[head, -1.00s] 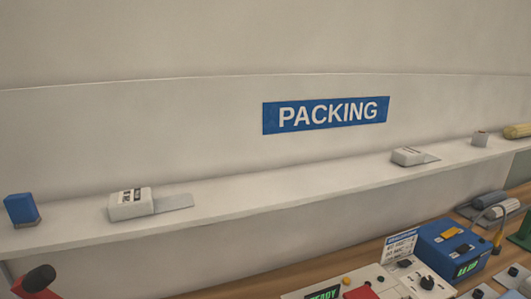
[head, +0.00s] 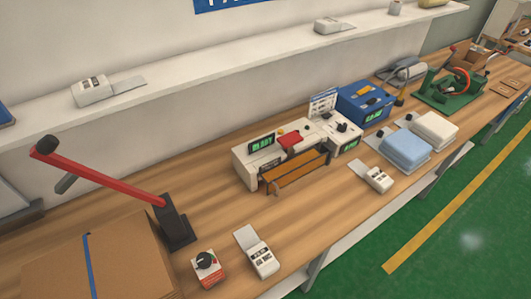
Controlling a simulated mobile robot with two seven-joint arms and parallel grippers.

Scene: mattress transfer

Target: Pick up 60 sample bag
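Several small white labelled blocks with flat grey flaps could be sample bags, but their labels are too small to read, so I cannot tell which is the 60 one. In the head view one (head: 262,259) lies at the bench's front edge and another (head: 378,180) lies farther right on the bench. One (head: 92,91) is on the left of the wall shelf and one (head: 328,26) is farther right along it. Neither of my grippers is in view.
A red lever (head: 105,182) rises over a cardboard box (head: 60,270) at left. A white machine (head: 250,165), blue device (head: 362,103), blue pad (head: 405,148), white pad (head: 437,129) and green tool (head: 440,95) stand on the wooden bench (head: 340,212). Green floor (head: 430,225) is clear at right.

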